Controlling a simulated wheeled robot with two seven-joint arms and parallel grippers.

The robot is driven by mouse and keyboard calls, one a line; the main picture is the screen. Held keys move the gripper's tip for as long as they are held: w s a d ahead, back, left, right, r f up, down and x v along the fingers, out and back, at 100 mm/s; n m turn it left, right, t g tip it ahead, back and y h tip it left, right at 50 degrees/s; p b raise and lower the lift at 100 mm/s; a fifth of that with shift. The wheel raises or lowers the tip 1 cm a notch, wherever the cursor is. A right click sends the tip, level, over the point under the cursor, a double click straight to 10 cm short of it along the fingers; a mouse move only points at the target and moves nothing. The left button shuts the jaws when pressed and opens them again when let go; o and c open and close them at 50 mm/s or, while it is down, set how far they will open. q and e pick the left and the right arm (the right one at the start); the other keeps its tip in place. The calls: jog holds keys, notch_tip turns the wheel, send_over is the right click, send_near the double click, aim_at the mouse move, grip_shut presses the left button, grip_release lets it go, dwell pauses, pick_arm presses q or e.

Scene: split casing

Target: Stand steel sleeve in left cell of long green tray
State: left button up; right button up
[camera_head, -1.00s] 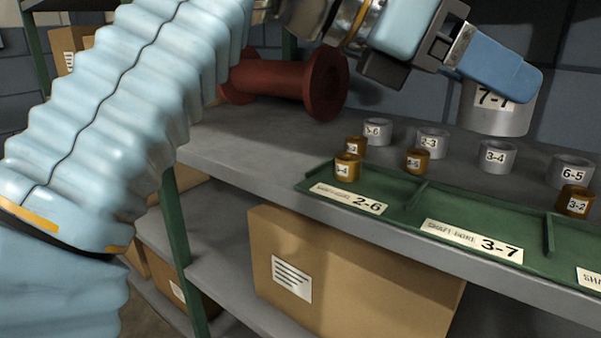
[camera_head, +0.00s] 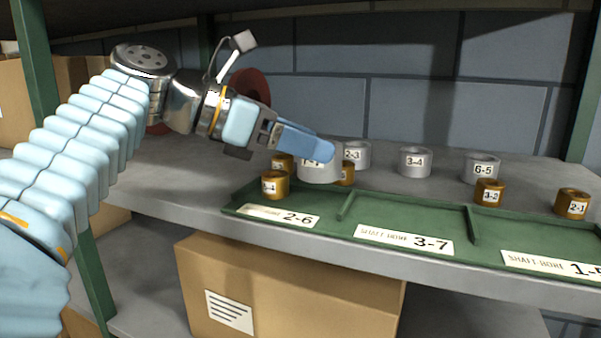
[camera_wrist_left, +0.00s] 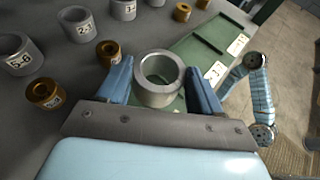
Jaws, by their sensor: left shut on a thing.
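My left gripper (camera_head: 322,152) is shut on the steel sleeve (camera_head: 320,172), a wide grey ring. In the left wrist view, the sleeve (camera_wrist_left: 158,85) sits between the two blue fingers, its open bore facing the camera. In the head view it is held over the back of the long green tray (camera_head: 400,212), near the left cell (camera_head: 305,201), whose front label reads 2-6. Whether its bottom touches anything is hidden. A small brass ring (camera_head: 275,185) stands at the left cell's back left. My right gripper is not in view.
Two brass rings (camera_head: 283,162) (camera_head: 346,174) stand close around the held sleeve. Grey rings 2-3 (camera_head: 356,153), 3-4 (camera_head: 415,162) and 6-5 (camera_head: 482,168) stand behind the tray. Brass rings 3-2 (camera_head: 489,193) and 2-1 (camera_head: 572,203) are farther right. A red spool (camera_head: 250,84) is behind my arm.

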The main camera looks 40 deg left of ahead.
aim_at(301, 170)
pick_arm(q)
jog(key=f, duration=0.1)
jog(key=a+f+b, duration=0.1)
jog(key=f, duration=0.1)
jog(key=shift+w+f, duration=0.1)
jog(key=shift+w, duration=0.1)
jog(key=shift+d+f, duration=0.1)
jog(key=shift+f, duration=0.25)
jog(key=shift+f, duration=0.2)
jog(key=o, duration=1.6)
jog(key=shift+c, duration=0.2)
